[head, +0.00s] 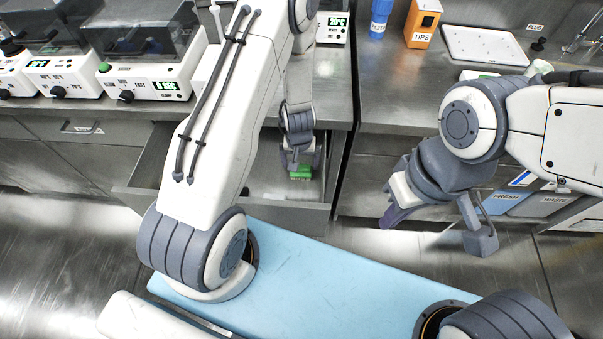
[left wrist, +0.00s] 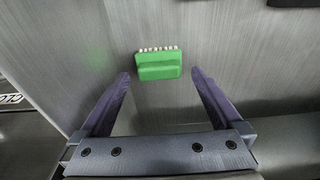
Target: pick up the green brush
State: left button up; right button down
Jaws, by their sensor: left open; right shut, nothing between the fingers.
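The green brush (head: 300,173) lies on the floor of the open drawer. In the left wrist view the green brush (left wrist: 159,68) shows a green block with a row of pale bristles along its far edge. My left gripper (head: 302,164) reaches down into the drawer over the brush. In the left wrist view its two purple fingers (left wrist: 159,76) are open, one on each side of the brush's near part, with gaps and no visible contact. My right gripper (head: 391,217) is shut and empty, out in front of the cabinets at the right.
The open drawer (head: 150,193) has metal walls around my left gripper. Lab devices (head: 150,85) stand on the left counter. An orange tips box (head: 422,22), a blue filter bottle (head: 380,18) and a white tray (head: 484,44) stand on the right counter. Blue bins (head: 540,203) sit below right.

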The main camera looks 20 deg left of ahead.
aim_at(301, 166)
pick_arm(q)
jog(key=f+b, duration=0.1)
jog(key=f, duration=0.1)
jog(key=w+f+b, duration=0.1)
jog(key=f, duration=0.1)
jog(key=shift+a+f, duration=0.1)
jog(key=shift+f, duration=0.15)
jog(key=shift+r, duration=0.15)
jog(key=c, duration=1.1)
jog(key=shift+r, duration=0.1)
